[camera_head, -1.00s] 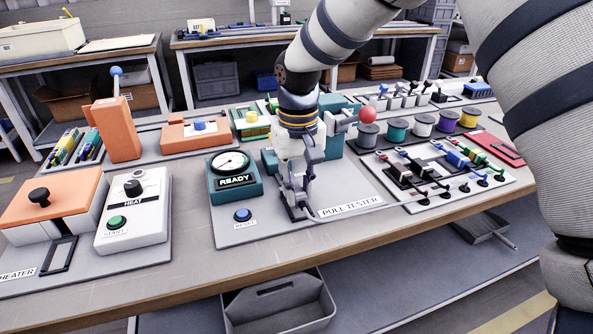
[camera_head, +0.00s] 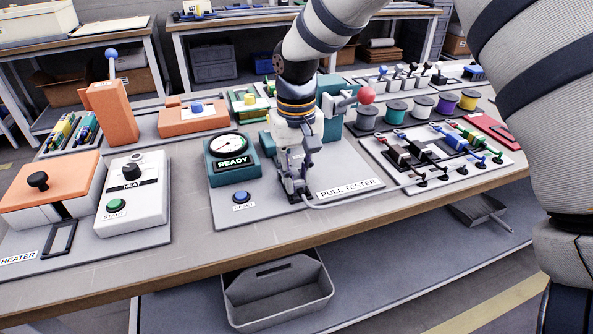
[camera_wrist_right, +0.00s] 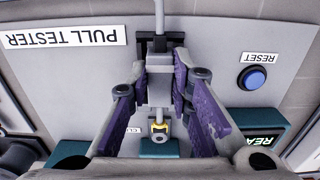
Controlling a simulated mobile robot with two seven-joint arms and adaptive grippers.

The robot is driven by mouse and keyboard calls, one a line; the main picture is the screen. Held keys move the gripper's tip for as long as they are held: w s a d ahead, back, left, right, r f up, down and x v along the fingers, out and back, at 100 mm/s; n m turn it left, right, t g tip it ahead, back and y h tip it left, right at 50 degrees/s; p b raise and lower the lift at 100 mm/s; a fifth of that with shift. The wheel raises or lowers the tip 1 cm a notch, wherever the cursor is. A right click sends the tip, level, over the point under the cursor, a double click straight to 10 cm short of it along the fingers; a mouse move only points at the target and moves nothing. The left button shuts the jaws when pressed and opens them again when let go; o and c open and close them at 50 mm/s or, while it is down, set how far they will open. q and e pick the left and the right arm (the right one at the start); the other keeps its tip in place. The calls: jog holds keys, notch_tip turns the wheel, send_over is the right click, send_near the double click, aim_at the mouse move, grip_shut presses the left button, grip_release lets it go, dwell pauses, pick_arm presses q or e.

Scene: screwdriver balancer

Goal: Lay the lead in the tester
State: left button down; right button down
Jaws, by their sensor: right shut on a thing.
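The pull tester (camera_head: 345,172) is a grey base plate with a teal body and a dial reading READY (camera_head: 232,160). My right gripper (camera_head: 296,190) is low over its front part, close to the plate. In the right wrist view, the right gripper (camera_wrist_right: 160,85) has its purple-padded fingers closed around the lead (camera_wrist_right: 158,22). The lead's grey cable passes a dark block (camera_wrist_right: 151,46), and a yellow-marked ring end (camera_wrist_right: 160,128) points toward the tester's teal body. In the head view the cable (camera_head: 345,202) runs right along the front. Whether the lead touches the tester's seat is unclear. My left gripper is out of view.
The blue RESET button (camera_head: 241,197) is left of the gripper. The heater (camera_head: 45,190) stands at the far left. A rack of leads (camera_head: 480,170) and wire spools (camera_head: 422,107) are to the right. A grey bin (camera_head: 277,300) lies below the table edge.

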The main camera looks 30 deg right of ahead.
jog(key=shift+f, duration=0.2)
jog(key=c, duration=1.4)
grip_release()
jog(key=shift+o, duration=0.2)
notch_tip(320, 180, up, 12)
